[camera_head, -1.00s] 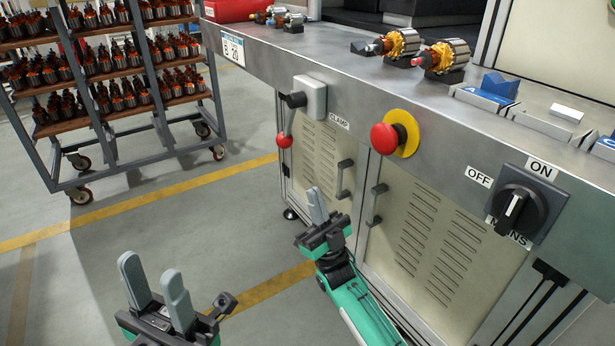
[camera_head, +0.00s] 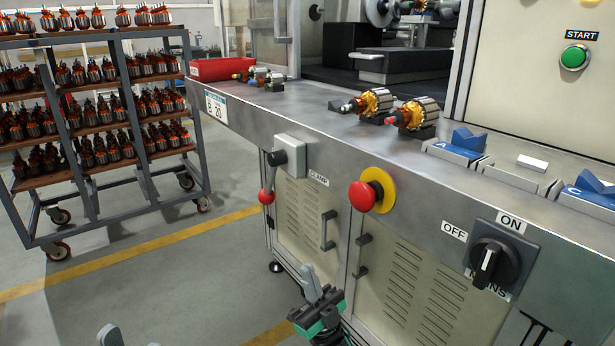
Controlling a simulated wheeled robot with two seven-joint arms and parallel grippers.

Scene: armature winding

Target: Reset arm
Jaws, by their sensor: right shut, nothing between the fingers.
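My right gripper (camera_head: 318,287) is low in front of the machine's cabinet doors, with its grey fingers pointing up. It is shut and empty, and apart from the clamp lever and the doors. Of my left gripper, only grey fingertips (camera_head: 109,336) show at the bottom edge left of centre. The rest of it is out of the frame, so its opening is hard to judge.
An armature rack (camera_head: 95,215) stands left; floor between is free.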

